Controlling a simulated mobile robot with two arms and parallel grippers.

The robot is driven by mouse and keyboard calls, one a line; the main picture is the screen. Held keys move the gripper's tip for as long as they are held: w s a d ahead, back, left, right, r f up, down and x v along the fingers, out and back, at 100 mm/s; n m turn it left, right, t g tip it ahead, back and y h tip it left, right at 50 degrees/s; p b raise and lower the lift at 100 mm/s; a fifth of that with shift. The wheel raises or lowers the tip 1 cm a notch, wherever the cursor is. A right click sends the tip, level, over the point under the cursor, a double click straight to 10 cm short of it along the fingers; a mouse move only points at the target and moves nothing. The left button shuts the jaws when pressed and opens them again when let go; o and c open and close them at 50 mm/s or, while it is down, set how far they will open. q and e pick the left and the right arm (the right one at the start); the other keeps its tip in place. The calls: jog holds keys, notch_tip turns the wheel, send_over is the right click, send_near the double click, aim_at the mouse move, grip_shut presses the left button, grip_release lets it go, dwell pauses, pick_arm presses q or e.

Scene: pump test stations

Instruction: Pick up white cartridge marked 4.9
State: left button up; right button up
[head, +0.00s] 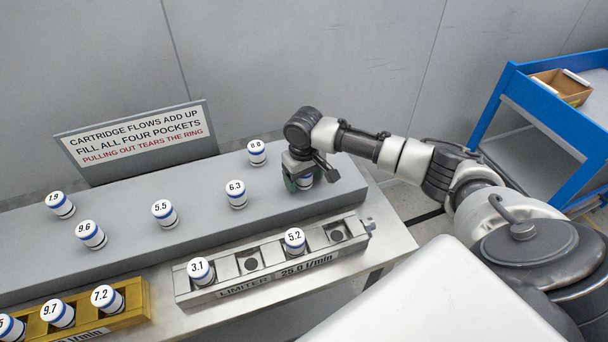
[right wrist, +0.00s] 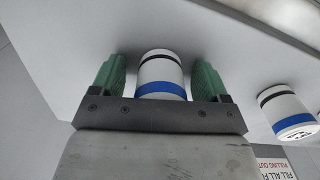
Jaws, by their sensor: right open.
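My right gripper (head: 304,181) is over the right end of the grey raised shelf (head: 120,248). In the right wrist view its green fingers (right wrist: 160,78) stand open on either side of a white cartridge (right wrist: 161,75) with a black and a blue band. Small gaps show between the fingers and the cartridge. Its number is hidden in both views, so I cannot read whether it is 4.9. No other cartridge in view reads 4.9. My left gripper is out of view.
Cartridges 8.8 (head: 257,152), 6.3 (head: 236,195), 5.5 (head: 165,214), 9.6 (head: 91,235) and 7.9 (head: 60,205) stand on the shelf. The grey limiter block (head: 223,294) holds 3.1 (head: 201,272) and 5.2 (head: 294,241), with two empty pockets. A yellow block (head: 134,313) holds several cartridges. A sign (head: 135,142) stands behind.

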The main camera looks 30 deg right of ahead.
jog(key=c, duration=1.1)
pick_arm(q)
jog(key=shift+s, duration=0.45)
pick_arm(e)
jog(key=shift+o, duration=0.2)
jog(key=shift+r, duration=0.1)
